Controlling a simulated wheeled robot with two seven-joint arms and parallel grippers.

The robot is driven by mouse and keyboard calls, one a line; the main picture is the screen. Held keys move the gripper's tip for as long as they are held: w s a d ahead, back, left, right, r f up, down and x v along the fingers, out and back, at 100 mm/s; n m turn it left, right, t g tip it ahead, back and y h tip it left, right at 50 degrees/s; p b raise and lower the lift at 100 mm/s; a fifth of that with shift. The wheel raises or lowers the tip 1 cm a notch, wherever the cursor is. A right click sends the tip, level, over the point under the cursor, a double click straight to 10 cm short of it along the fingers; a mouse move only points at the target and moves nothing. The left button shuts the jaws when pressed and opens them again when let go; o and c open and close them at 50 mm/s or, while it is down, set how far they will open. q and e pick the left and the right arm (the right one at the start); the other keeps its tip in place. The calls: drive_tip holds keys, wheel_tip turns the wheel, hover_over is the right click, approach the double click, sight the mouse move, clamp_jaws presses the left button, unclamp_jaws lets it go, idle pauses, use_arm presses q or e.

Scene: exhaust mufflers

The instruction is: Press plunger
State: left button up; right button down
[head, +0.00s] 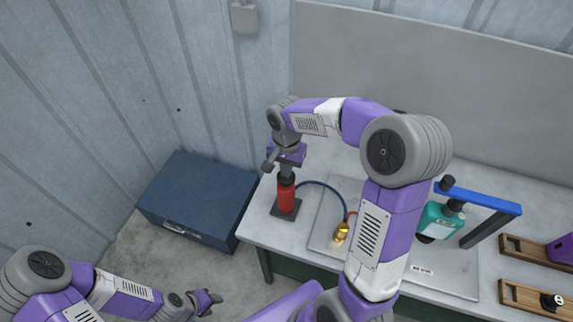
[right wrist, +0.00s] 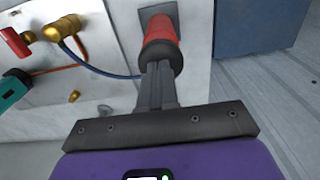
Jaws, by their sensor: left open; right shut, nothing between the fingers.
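The plunger device is a red cylinder (head: 286,196) with a dark top, upright on a dark square base (head: 286,211) near the left end of the table. In the right wrist view the red cylinder (right wrist: 160,32) and its black cap (right wrist: 160,56) lie just past my fingertips. My right gripper (head: 286,172) points down over the cap with its fingers together and empty; its tips (right wrist: 158,70) appear at or touching the cap, and exact contact is hard to tell. My left gripper (head: 212,300) is open and empty, low at the left, away from the table.
A blue hose (head: 325,187) runs from the cylinder to a brass fitting (head: 341,232) on a metal plate (head: 400,268). A teal item (head: 438,220) stands by a blue-topped frame (head: 480,200). Wooden holders (head: 530,297) are at right. A blue chest (head: 195,200) sits left of the table.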

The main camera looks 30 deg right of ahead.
drive_tip(key=shift+f+b, duration=0.35)
drive_tip(key=shift+f, duration=0.6)
use_arm(q)
drive_tip(key=shift+s+f, duration=0.1)
drive_tip(key=shift+f, duration=0.55)
use_arm(e)
drive_tip(key=shift+s, duration=0.15)
drive_tip(key=shift+r+p, duration=0.45)
drive_tip(key=shift+p, duration=0.05)
wheel_tip(320, 180, up, 5)
drive_tip(key=p, duration=0.3)
drive_tip(key=shift+f, duration=0.2)
use_arm(q)
wheel_tip(320, 180, up, 4)
use_arm(e)
wheel_tip(320, 180, up, 9)
